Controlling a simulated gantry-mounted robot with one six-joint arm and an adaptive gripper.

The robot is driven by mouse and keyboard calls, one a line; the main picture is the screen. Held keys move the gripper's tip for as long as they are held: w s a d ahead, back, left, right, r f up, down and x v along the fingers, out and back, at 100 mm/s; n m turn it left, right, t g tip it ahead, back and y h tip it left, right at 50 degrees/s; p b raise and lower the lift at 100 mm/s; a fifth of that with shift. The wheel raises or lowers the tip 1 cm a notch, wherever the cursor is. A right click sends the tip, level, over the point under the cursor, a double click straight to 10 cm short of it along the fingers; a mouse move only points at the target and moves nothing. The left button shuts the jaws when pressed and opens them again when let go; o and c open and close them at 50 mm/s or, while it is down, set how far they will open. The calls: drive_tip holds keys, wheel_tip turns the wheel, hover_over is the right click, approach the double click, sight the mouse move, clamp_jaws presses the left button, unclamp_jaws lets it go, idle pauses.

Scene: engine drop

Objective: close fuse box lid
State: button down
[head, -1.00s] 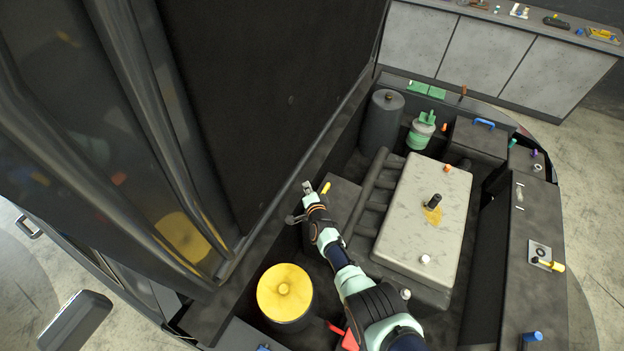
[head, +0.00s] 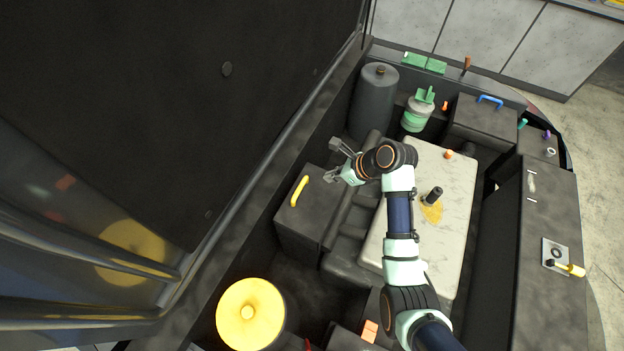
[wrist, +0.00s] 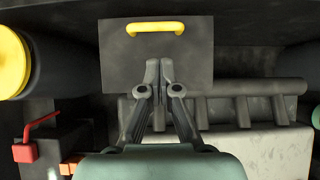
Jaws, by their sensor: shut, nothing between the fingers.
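A dark box with a yellow handle (head: 299,191) on its lid (head: 312,205) sits left of the pale engine cover in the head view. The lid appears to lie flat on the box, with no gap that I can see. In the wrist view the lid (wrist: 190,60) faces the camera, with the yellow handle (wrist: 155,28) near its far edge. My gripper (head: 338,162) is to the upper right of the box in the head view, apart from the handle. In the wrist view the fingertips (wrist: 160,65) are together and empty, overlapping the lid's near part; their height above it is unclear.
The raised hood (head: 170,110) stands along the left. A yellow-topped cylinder (head: 248,313) is in front of the box and a dark cylinder (head: 374,100) behind it. The pale engine cover (head: 455,190) lies to the right. A blue-handled box (head: 485,122) is at the back right.

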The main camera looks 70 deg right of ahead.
drive_tip(key=b, duration=0.3)
approach(301, 187)
drive_tip(key=x, duration=0.7)
drive_tip(key=shift+f, duration=0.2)
